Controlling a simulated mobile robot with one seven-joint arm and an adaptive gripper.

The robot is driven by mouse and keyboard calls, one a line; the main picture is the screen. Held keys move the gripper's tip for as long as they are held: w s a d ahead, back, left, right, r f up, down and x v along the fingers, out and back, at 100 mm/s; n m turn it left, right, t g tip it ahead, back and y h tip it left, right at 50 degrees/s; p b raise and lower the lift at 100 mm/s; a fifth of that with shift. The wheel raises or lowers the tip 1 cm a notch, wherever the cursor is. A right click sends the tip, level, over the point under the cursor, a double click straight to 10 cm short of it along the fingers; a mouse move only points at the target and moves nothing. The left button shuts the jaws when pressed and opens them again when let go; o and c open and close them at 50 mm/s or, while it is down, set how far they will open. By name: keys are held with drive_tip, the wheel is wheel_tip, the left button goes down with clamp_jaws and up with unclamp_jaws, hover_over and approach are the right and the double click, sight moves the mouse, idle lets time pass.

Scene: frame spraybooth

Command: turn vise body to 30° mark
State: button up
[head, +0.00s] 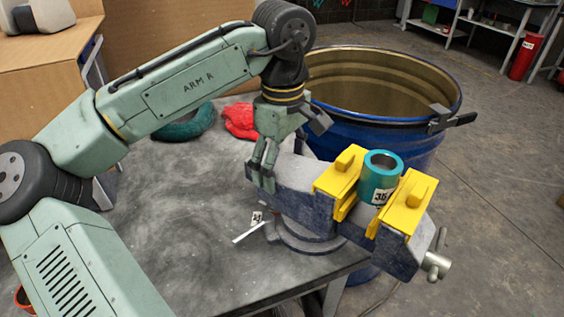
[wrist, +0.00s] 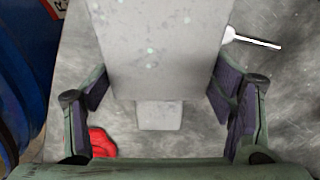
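The grey-blue vise body (head: 295,190) stands on a round base at the table's right edge. Its yellow jaw covers (head: 336,178) have a teal cylinder (head: 378,181) with a number label between them. My gripper (head: 264,178) points down at the vise's left end, away from the jaws. In the wrist view my gripper (wrist: 160,92) has one finger on each side of the vise body (wrist: 160,45). No clear gap shows between fingers and body; whether they press on it I cannot tell.
A large blue drum (head: 325,127) stands open just behind the vise. A red cloth (head: 240,121) and a dark green coil (head: 185,125) lie at the back of the table (head: 180,220).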

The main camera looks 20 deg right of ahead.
drive_tip(key=o, duration=0.4)
wheel_tip(320, 180, up, 12)
idle(0.7)
idle(0.4)
